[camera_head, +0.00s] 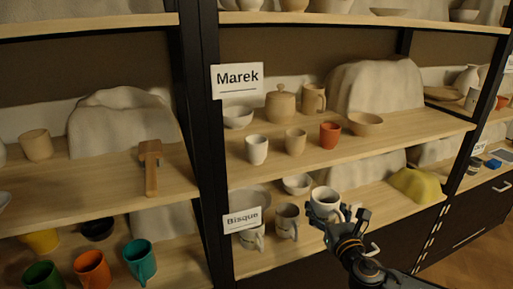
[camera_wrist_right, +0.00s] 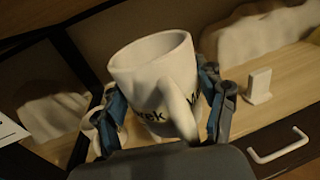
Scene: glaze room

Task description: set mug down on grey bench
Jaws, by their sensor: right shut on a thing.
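A white mug (camera_head: 325,200) with dark lettering is in my right gripper (camera_head: 338,218), at the front of the lower shelf in the head view. In the right wrist view the same mug (camera_wrist_right: 150,68) stands upright between the two fingers of the right gripper (camera_wrist_right: 162,115), its handle toward the camera. The lettering is partly hidden by the handle; "ek" can be read. I cannot tell whether the mug's base touches the shelf. My left gripper is not in view. I cannot make out a grey bench for certain.
A white bowl (camera_head: 297,184) is behind. The "Marek" shelf (camera_head: 365,151) above holds several pots. A yellow lump (camera_head: 418,185) lies to the right. Drawers (camera_head: 470,222) are further right.

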